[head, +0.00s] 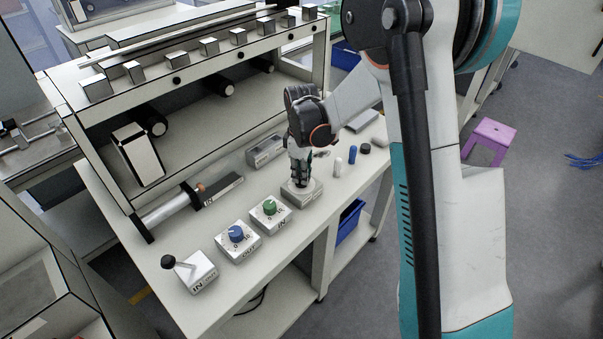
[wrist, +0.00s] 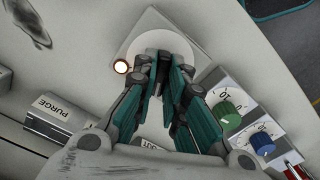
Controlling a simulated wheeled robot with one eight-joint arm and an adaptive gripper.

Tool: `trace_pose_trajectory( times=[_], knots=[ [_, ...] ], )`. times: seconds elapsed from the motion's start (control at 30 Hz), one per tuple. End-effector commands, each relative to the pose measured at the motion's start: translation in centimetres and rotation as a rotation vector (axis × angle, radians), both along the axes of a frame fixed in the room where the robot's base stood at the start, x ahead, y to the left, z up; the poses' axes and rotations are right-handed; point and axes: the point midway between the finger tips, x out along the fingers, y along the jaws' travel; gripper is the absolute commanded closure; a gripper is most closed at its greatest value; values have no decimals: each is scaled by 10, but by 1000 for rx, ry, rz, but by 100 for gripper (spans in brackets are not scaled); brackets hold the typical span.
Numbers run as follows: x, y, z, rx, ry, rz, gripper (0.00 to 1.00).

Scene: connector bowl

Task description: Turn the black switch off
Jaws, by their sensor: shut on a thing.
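My gripper (head: 298,182) points down onto a small pale switch box (head: 314,195) on the bench, the rearmost in the row of control boxes. In the wrist view its two fingers (wrist: 173,72) are shut close together over the round white plate (wrist: 190,45) of that box. The black switch is hidden between the fingertips, so its angle cannot be seen.
Beside it stand a green knob box (head: 270,207), a blue knob box (head: 236,233) and a lever box with a black ball (head: 168,261). A PURGE block (head: 265,150) lies behind. Blue and white pegs (head: 352,155) stand to the right.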

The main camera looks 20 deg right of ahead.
Motion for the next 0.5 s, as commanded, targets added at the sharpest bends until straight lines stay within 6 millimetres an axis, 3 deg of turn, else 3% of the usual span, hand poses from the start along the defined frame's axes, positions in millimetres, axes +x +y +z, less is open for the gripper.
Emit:
trace_pose_trajectory(
  times=[0.5],
  knots=[
    [1, 0, 0, -1, -1, -360, 100]
  ],
)
